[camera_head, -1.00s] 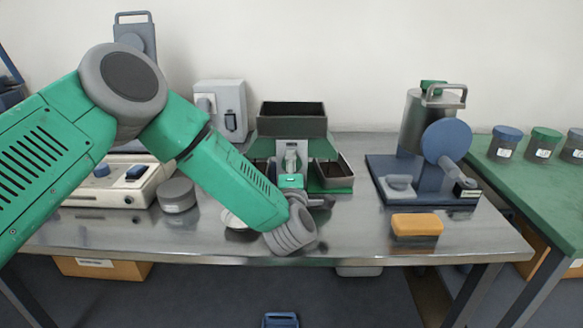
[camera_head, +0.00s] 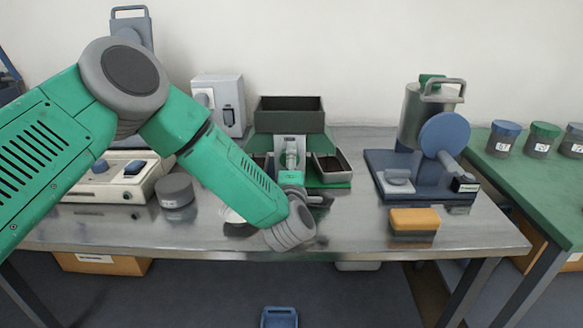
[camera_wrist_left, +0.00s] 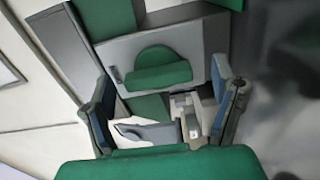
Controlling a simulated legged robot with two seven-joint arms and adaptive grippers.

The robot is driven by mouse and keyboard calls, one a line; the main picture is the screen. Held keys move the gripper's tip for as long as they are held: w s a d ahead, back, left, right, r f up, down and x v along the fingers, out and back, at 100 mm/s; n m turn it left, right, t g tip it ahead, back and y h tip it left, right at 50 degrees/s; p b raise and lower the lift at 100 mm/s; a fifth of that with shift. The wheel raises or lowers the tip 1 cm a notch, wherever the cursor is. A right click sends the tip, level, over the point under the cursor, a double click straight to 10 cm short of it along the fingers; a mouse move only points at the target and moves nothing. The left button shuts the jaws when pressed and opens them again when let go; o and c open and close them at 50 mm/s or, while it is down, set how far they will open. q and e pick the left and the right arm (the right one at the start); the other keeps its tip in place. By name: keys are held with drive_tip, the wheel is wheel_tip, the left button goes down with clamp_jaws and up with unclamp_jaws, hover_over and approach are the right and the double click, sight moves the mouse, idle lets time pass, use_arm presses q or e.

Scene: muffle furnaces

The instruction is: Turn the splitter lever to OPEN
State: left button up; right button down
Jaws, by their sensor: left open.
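The splitter (camera_head: 291,116) stands at the middle back of the bench, with a dark hopper on top and green body parts. An upright grey lever-like part (camera_head: 291,153) shows on its front. My left arm reaches in from the left, with its wrist low in front of the splitter. My left gripper (camera_head: 318,200) is largely hidden behind the wrist. In the left wrist view its two fingers (camera_wrist_left: 166,112) are spread apart, with pale grey parts (camera_wrist_left: 150,132) seen between them. I cannot tell whether a finger touches the lever, or read its OPEN marking.
A dark tray (camera_head: 330,166) lies at the splitter's right side. A grey round container (camera_head: 175,191) and a white instrument (camera_head: 112,178) stand left. A blue-based device (camera_head: 425,150) and an orange block (camera_head: 414,220) are right. Bare bench lies between the splitter and the block.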

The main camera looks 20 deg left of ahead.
use_arm(q)
drive_tip(key=v, duration=1.1)
drive_tip(key=shift+s+d+f, duration=0.1)
drive_tip(key=shift+s+d, duration=0.05)
drive_tip(key=shift+s, duration=0.2)
